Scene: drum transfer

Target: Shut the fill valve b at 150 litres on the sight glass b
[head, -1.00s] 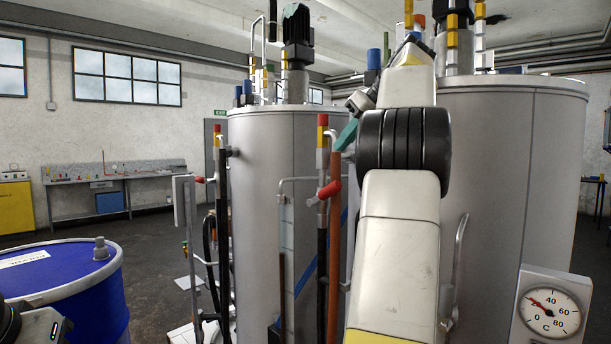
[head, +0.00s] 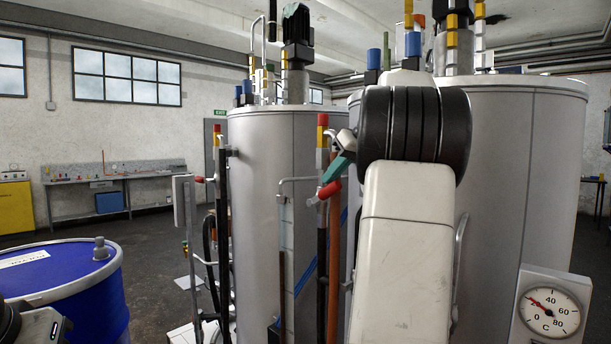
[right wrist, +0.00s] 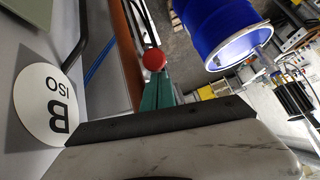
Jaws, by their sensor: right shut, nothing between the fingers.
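My right gripper (head: 330,178) is shut and empty, its teal fingers pointing down and left. Its tips are right at the red handle (head: 327,191) of a valve on the middle tank's pipework; I cannot tell whether they touch. In the right wrist view the handle's red end (right wrist: 155,59) shows just beyond the teal fingers (right wrist: 157,92). A clear upright sight glass (head: 287,232) stands left of the valve, with a dark brown column (head: 282,290) in its lower part. Its scale is too small to read. A round label B (right wrist: 45,105) shows in the right wrist view. My left gripper is not visible.
The middle tank (head: 262,200) and the right tank (head: 545,180) stand close together. An orange-brown pipe (head: 334,250) runs beside the valve. Another red handle (head: 199,180) is further left. A blue drum (head: 75,285) stands at lower left; a dial thermometer (head: 549,310) at lower right.

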